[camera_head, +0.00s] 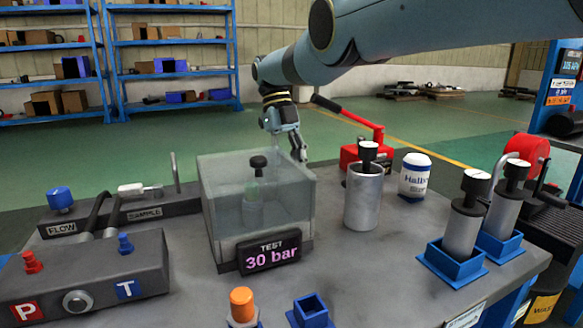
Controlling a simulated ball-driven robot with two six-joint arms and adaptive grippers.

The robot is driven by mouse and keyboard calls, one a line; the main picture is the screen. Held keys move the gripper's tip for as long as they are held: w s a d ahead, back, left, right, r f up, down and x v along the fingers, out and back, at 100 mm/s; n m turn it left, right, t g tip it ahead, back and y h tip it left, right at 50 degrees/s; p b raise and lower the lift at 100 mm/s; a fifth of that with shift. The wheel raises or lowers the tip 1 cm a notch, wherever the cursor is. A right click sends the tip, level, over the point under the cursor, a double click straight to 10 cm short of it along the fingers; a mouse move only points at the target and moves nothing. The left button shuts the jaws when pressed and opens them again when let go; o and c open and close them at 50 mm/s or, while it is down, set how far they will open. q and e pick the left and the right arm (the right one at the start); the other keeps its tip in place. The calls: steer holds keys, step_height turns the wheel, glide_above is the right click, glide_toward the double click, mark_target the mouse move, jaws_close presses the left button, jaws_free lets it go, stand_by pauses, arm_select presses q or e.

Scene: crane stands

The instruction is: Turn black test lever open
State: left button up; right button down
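A clear box (220,200) stands mid-bench with a black-knobbed fitting inside and a "TEST 30 bar" display (268,251) at its front. My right gripper (298,152) hangs down behind the box's far right edge; its fingers look close together, but their gap and any contact are unclear. A red pump (350,153) behind carries a red lever with a black grip (326,103). Two dark curved handles or hoses (100,212) rise between the left blocks. I cannot tell which part is the black test lever. My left gripper is not in view.
Left are blocks labelled FLOW and SAMPLE (180,206) and P and T (120,262). Right stand a metal cylinder (363,203), a white can (414,178) and two cylinders in blue holders (450,268). An orange-capped part (241,304) and blue socket (310,312) are in front.

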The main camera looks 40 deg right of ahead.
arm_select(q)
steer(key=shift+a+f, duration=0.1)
arm_select(e)
steer(key=shift+w+r+m, duration=0.15)
steer(key=shift+r+m, duration=0.05)
steer(key=shift+m, duration=0.1)
steer(key=c, duration=1.3)
jaws_free()
steer(key=shift+a, duration=0.1)
steer(key=shift+o, duration=0.5)
steer(key=shift+f, duration=0.1)
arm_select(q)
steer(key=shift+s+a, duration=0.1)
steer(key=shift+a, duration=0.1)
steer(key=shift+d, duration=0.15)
